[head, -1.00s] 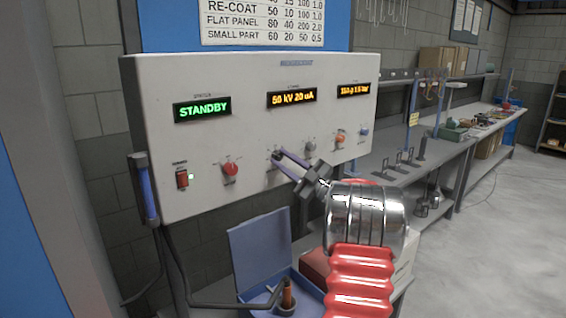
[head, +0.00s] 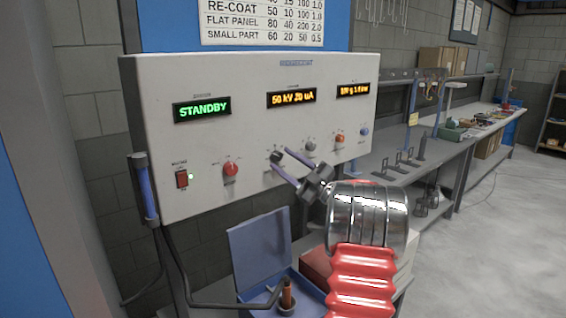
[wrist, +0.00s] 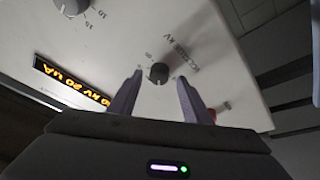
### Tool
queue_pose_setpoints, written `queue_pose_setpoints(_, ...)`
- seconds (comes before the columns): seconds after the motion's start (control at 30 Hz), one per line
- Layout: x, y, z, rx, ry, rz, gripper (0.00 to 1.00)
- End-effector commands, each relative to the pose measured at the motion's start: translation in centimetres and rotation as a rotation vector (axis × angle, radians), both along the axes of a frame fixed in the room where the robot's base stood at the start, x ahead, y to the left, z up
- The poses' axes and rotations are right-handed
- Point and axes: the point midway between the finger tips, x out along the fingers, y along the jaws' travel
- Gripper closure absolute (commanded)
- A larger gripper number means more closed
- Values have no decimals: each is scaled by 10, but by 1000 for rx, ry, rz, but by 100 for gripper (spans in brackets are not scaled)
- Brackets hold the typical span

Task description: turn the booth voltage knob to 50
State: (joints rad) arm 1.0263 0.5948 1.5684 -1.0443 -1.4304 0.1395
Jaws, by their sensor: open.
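The control panel (head: 250,130) is a pale box with a row of knobs. Its middle display (head: 291,97) reads 50 kV 20 uA in orange. In the wrist view a dark round knob (wrist: 158,73), with lettering ending in kV beside it, sits between my two fingers, with a gap to each. My gripper (wrist: 159,80) is open around or just in front of it; the exact depth cannot be told.
The green display (head: 202,109) reads STANDBY. An open blue box (head: 262,250) stands below. A workbench (head: 430,150) runs along the right.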

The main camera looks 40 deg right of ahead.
Motion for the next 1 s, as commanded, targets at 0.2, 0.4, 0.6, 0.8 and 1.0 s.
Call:
queue_pose_setpoints(0.2, -31, -5, -11, 0, 0, -3, 56)
queue_pose_setpoints(0.4, -64, -8, -23, 1, 1, -2, 56)
queue_pose_setpoints(0.6, -96, -12, -35, 1, 1, -2, 56)
queue_pose_setpoints(0.8, -115, -13, -42, -1, 1, -1, 56)
queue_pose_setpoints(1.0, -119, -13, -44, 0, 0, 1, 56)
